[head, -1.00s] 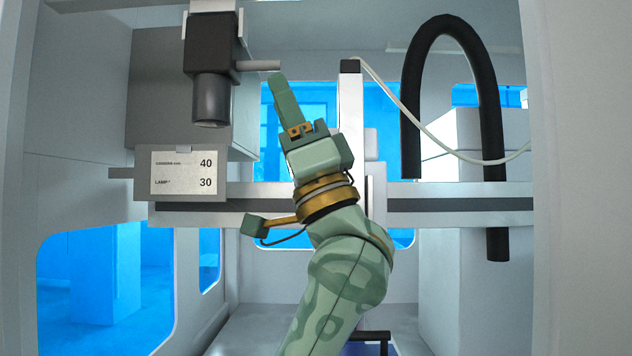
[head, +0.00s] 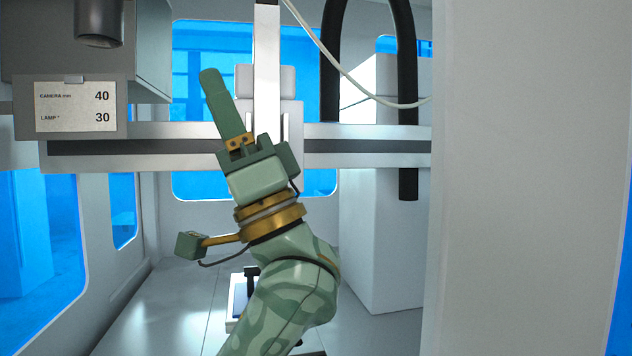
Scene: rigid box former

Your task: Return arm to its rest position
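My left gripper (head: 221,103) is green and points upward near the middle of the head view, on a camouflage-green arm with a gold wrist ring. Only one long finger outline shows, so I cannot tell whether it is open or shut. No object shows at its fingertip. It is in front of the grey horizontal rail (head: 365,146) and right of the label panel (head: 75,107), apart from the panel in the picture. My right gripper is not in view.
A dark cylinder (head: 99,24) hangs at the upper left. A black looped hose (head: 407,100) and a white cable (head: 350,79) hang right of my gripper. A wide pale wall (head: 530,180) fills the right side. A small dark-topped item (head: 243,300) stands low behind my arm.

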